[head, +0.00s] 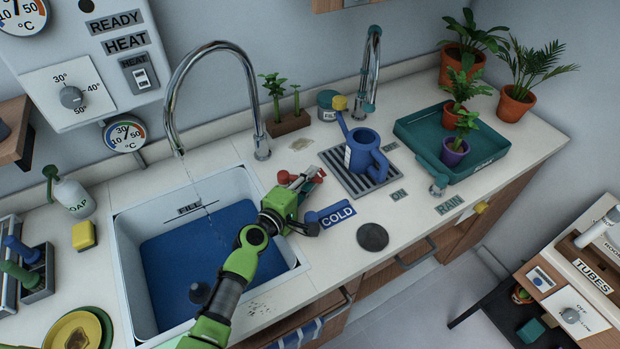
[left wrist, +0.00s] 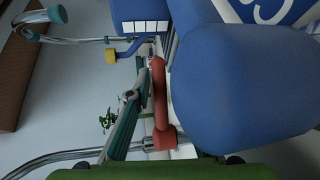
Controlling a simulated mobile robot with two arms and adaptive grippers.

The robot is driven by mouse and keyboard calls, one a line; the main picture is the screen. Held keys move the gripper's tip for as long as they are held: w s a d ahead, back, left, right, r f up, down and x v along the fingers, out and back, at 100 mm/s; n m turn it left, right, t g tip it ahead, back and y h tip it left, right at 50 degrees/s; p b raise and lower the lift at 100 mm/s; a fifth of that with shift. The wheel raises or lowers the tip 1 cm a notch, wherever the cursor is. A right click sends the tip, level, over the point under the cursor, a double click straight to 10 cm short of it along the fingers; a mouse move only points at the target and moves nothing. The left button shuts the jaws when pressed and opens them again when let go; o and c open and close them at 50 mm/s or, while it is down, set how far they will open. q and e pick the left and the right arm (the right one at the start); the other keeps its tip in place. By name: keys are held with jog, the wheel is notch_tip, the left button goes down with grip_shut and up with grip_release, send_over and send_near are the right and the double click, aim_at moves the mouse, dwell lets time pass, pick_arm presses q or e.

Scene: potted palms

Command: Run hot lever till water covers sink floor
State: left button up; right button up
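The red hot lever (head: 285,177) is on the counter behind the sink's right corner; it also shows in the left wrist view (left wrist: 160,100). My left gripper (head: 313,203) is right beside it, its fingers apart; I cannot tell whether one touches the lever. The blue cold lever (head: 325,214) lies close to the lower finger and its COLD label. The chrome faucet (head: 190,70) arches over the white sink (head: 128,262), with a thin broken line of drops below its spout. The sink floor (head: 180,255) looks blue; whether water covers it is unclear. My right gripper is out of view.
A blue watering can (head: 365,150) stands on a grate to the right. A dark disc (head: 372,237) lies on the front counter. A teal tray (head: 485,172) with potted plants is farther right. A soap bottle (head: 70,194) and yellow sponge (head: 83,235) are at left.

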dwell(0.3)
pick_arm(q)
jog(key=shift+s+a, duration=0.1)
jog(key=shift+s, duration=0.05)
jog(key=v, duration=1.1)
jog(key=shift+s+a+r, duration=0.15)
jog(key=shift+s+r, duration=0.05)
jog(key=shift+s, duration=0.1)
jog(key=shift+c, duration=0.4)
